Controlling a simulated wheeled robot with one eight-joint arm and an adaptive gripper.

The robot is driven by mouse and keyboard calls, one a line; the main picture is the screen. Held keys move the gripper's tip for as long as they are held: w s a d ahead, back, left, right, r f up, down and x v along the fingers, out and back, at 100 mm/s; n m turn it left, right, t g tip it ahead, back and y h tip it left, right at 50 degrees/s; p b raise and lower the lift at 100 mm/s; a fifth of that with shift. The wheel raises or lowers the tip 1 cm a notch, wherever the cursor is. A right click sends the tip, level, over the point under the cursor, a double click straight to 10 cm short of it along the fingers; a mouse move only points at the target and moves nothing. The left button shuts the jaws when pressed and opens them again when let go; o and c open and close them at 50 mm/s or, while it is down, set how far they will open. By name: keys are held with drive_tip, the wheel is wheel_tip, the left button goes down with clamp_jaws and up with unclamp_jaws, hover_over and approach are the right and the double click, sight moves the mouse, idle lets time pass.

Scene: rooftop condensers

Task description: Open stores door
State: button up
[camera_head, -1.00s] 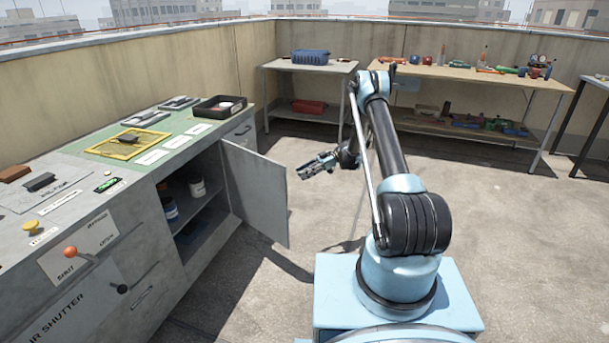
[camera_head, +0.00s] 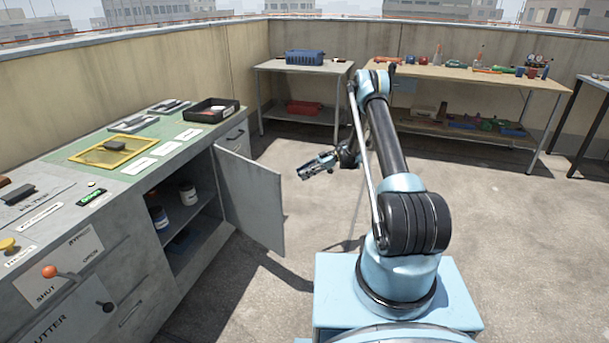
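The grey stores door (camera_head: 252,203) stands swung out, wide open, from the grey cabinet (camera_head: 125,262) on the left. Inside the open cupboard, white tubs (camera_head: 188,194) and a blue-banded tub (camera_head: 159,218) stand on a shelf (camera_head: 190,224). My gripper (camera_head: 304,173) is raised to the right of the door's outer edge, apart from it. Nothing shows between its fingers, but it is too small to tell whether they are open or shut.
The cabinet top holds a black tray (camera_head: 211,118), a yellow-framed tray (camera_head: 92,158) and labels. An orange-knobbed lever (camera_head: 50,272) sits on the cabinet front. A small table (camera_head: 262,68) and a wooden workbench (camera_head: 450,75) stand at the back. The floor between is clear.

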drive_tip(key=shift+w+d, duration=0.15)
drive_tip(key=shift+w, duration=0.35)
